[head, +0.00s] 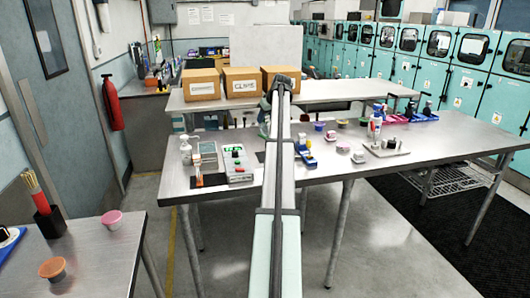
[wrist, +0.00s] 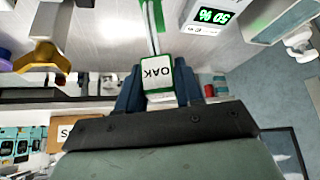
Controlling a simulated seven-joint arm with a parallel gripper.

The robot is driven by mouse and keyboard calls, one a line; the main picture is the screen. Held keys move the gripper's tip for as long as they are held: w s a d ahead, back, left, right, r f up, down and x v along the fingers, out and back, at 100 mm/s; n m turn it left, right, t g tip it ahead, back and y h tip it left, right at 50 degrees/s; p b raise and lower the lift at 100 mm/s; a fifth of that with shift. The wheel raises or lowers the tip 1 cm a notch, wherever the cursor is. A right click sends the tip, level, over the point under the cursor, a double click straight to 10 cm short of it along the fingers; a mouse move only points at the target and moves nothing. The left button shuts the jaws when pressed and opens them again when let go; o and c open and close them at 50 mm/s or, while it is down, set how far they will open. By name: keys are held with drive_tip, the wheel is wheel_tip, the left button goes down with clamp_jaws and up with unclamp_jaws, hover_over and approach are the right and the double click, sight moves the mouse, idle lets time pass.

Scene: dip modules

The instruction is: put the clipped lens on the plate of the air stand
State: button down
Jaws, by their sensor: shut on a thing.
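In the wrist view my gripper (wrist: 158,92) has its two dark blue fingers on either side of a green-edged white piece marked OAK (wrist: 155,74), shut on it. A thin green-edged strip runs from this piece toward the top of the picture. I cannot make out a lens; the fingers and label may hide it. In the head view my arm crosses the middle and hides the gripper and the held piece. I cannot surely pick out the air stand or its plate. A yellow-brown flared piece (wrist: 42,58) stands left of my gripper in the wrist view.
The steel table (head: 345,178) holds a pump bottle (head: 185,150), a panel with green lights (head: 237,163), small cups and a tray (head: 386,148). Cardboard boxes (head: 201,84) stand on the bench behind. A meter with green digits (wrist: 213,15) shows in the wrist view.

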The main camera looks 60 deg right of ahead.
sight(265, 136)
wheel_tip(265, 136, down, 10)
drive_tip(key=shift+r, duration=0.15)
idle(0.4)
drive_tip(key=c, duration=0.7)
unclamp_jaws()
drive_tip(key=shift+c, duration=0.2)
drive_tip(key=v, duration=1.2)
